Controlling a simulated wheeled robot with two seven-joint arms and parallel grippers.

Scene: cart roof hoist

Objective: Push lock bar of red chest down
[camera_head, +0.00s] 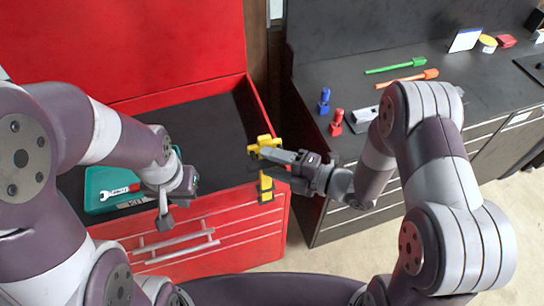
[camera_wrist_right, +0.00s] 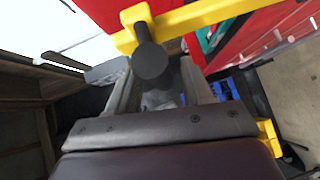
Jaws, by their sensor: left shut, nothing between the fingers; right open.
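The red chest (camera_head: 205,259) stands at the left, with a dark top and a tall red panel behind it. Its yellow lock bar (camera_head: 266,186) is at the front right corner, with a crosspiece at its upper end. In the right wrist view the yellow bar (camera_wrist_right: 215,13) crosses the top, with a dark round knob (camera_wrist_right: 151,62) in front of my fingers. My right gripper (camera_head: 268,166) is open at the bar; its fingers partly cover it, and I cannot tell whether they touch. My left gripper (camera_head: 164,217) is shut and empty above the chest's front edge.
A teal case with a wrench (camera_head: 112,188) lies on the chest top beside my left arm. A dark counter (camera_head: 318,82) at the right holds a blue piece (camera_head: 324,101), a red piece (camera_head: 336,123), and green and orange tools (camera_head: 407,80). Floor is free at the lower right.

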